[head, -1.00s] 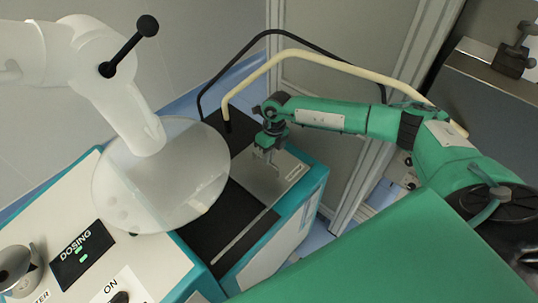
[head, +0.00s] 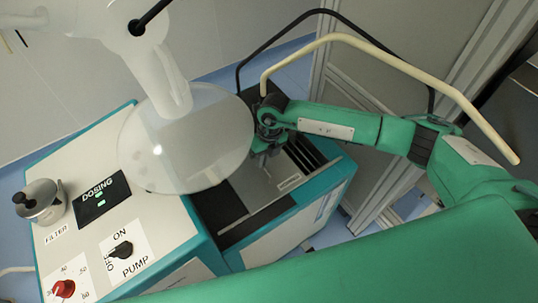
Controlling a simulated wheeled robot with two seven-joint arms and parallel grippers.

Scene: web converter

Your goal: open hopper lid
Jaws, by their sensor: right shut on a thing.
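The hopper lid (head: 262,188) is a flat grey metal plate on the black top of the teal-edged box at the centre. A dark gap (head: 306,155) shows along its right side. My right gripper (head: 266,160) reaches in from the right and is shut at the lid's far end, where its handle appears to be. The jaws are small and partly covered by the round hood and the wrist, so the exact grip is unclear. My left gripper is out of view.
A translucent round hood (head: 185,140) on a white arm hangs close left of my right gripper. A control panel (head: 150,215) with knobs stands at left.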

